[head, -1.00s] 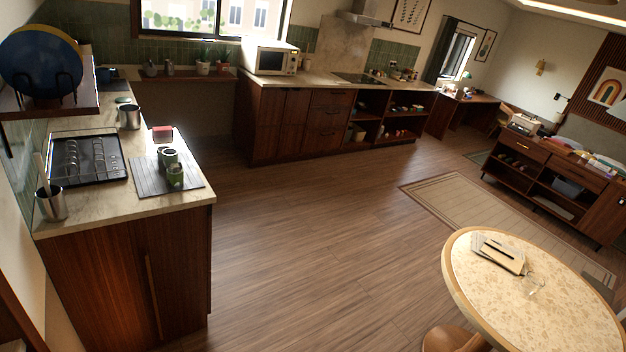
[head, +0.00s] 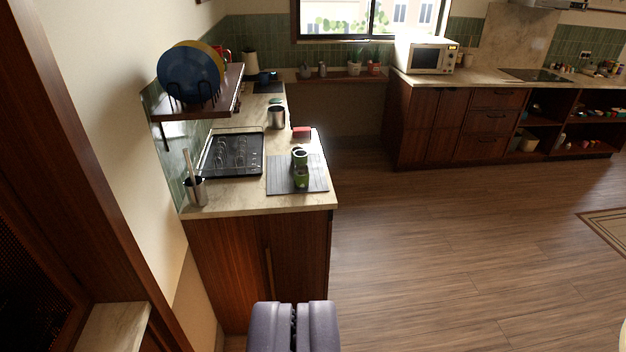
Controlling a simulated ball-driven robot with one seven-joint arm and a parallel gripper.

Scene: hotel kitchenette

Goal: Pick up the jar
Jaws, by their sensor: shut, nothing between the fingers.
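I cannot tell for certain which thing is the jar. A steel cylindrical vessel (head: 277,117) stands upright on the left counter, behind the black tray. Two green cups or jars, a rear one (head: 300,155) and a front one (head: 302,178), stand close together on a dark ribbed mat (head: 318,178). Small vessels (head: 305,71) also stand on the far ledge below the window. My gripper (head: 293,312) is at the bottom of the picture, shut and empty, in front of the left counter and well short of everything on it.
The left counter (head: 240,198) also bears a black tray (head: 232,153), a steel utensil pot (head: 196,190) and a red box (head: 301,132). A wall shelf (head: 190,111) with plates overhangs its left side. A dark upright frame (head: 100,150) stands near left. The wood floor (head: 440,240) is clear.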

